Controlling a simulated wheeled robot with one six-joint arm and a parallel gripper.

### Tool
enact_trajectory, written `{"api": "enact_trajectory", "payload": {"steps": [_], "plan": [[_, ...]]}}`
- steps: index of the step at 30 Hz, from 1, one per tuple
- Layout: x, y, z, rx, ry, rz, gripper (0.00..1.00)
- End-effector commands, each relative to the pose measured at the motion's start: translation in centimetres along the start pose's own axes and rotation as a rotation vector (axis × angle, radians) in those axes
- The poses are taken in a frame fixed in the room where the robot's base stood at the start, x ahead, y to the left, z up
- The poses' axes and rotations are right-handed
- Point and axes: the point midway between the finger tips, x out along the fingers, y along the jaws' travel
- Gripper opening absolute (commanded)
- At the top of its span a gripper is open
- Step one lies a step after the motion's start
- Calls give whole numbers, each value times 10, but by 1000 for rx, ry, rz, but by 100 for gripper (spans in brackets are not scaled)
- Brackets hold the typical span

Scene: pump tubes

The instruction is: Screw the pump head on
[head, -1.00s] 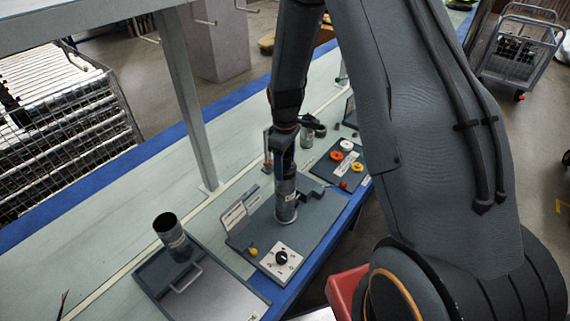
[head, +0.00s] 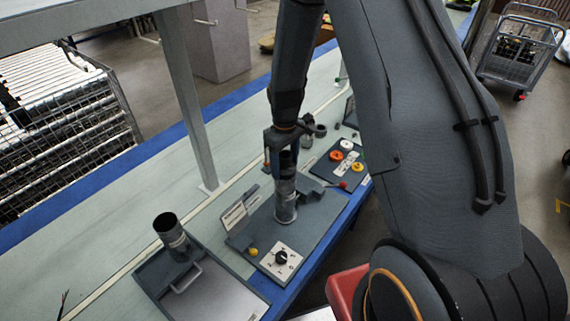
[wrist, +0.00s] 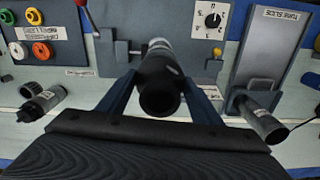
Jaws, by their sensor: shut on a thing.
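My gripper (wrist: 162,82) is shut on a black cylindrical pump head (wrist: 160,92), with one finger on each side of it. The pump head is in line with a metal tube (wrist: 158,46) and meets its end; how far they are threaded is hidden. In the head view the tube (head: 286,208) stands upright on the dark station plate, below the pump head (head: 286,165) and my gripper (head: 284,150).
A control dial (head: 281,258) is at the station's front.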

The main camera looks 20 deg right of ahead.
Motion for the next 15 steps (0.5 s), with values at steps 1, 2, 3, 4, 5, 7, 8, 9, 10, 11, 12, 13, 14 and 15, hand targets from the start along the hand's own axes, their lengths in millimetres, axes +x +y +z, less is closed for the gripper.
{"api": "enact_trajectory", "payload": {"steps": [1, 2, 3, 4, 5, 7, 8, 9, 10, 11, 12, 13, 14, 15], "plan": [[0, 0, 0, 26, 0, 0, 32], [0, 0, 0, 53, 0, 0, 32], [0, 0, 0, 94, 0, 0, 32], [0, 0, 0, 127, 0, 0, 32], [0, 0, 0, 159, 0, 0, 32], [0, 0, 0, 224, 0, 0, 32], [0, 0, 0, 245, 0, 0, 32], [0, 0, 0, 267, 0, -1, 32], [-1, 0, 0, 278, 0, -1, 32], [-1, 0, 0, 285, 0, -1, 32], [-1, 0, 0, 289, 0, -1, 32], [-1, 0, 0, 289, 0, -1, 32], [-1, 0, 0, 289, 0, -1, 32], [-1, 0, 0, 288, 0, -1, 32]]}}
